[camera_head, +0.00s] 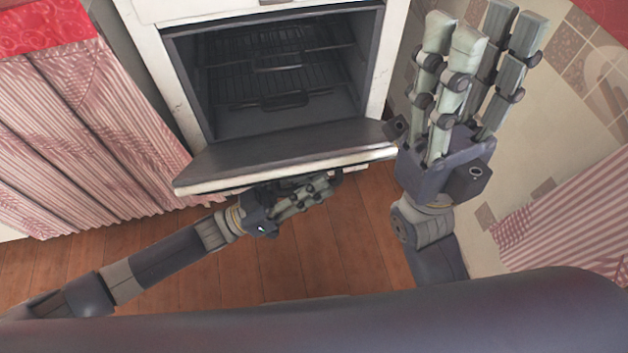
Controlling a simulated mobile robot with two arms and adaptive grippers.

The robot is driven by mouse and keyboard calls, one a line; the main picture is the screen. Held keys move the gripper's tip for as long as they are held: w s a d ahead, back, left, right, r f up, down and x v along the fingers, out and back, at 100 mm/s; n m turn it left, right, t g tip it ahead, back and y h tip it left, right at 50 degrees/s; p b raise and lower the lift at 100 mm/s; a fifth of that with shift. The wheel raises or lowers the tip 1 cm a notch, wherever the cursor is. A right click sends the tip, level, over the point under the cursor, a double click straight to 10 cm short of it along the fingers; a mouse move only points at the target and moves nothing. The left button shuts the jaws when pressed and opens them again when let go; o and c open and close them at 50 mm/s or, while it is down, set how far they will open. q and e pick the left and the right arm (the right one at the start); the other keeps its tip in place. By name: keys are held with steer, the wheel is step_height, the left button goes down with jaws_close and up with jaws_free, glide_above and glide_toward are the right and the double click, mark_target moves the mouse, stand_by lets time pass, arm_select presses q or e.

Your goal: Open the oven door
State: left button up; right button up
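The white oven (150,50) stands at the top centre. Its door (280,148) is folded down and outward, so the dark cavity (275,110) with its wire racks is exposed. My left gripper (316,188) is at the door's front edge, just below it in the picture, by the dark handle (290,183). The handle is partly hidden, and I cannot tell whether the fingers are closed around it. My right gripper (478,45) is raised to the right of the oven, with its fingers apart and nothing between them.
A counter with a red oilcloth top (40,28) and striped curtain (85,125) stands left of the oven. Another striped curtain (575,225) and a patterned wall (590,60) are at right. The wooden floor (340,245) in front of the door is clear apart from my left arm.

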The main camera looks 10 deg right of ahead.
arm_select(q)
steer(key=shift+a, duration=0.1)
steer(key=v, duration=1.2)
steer(key=shift+s, duration=0.1)
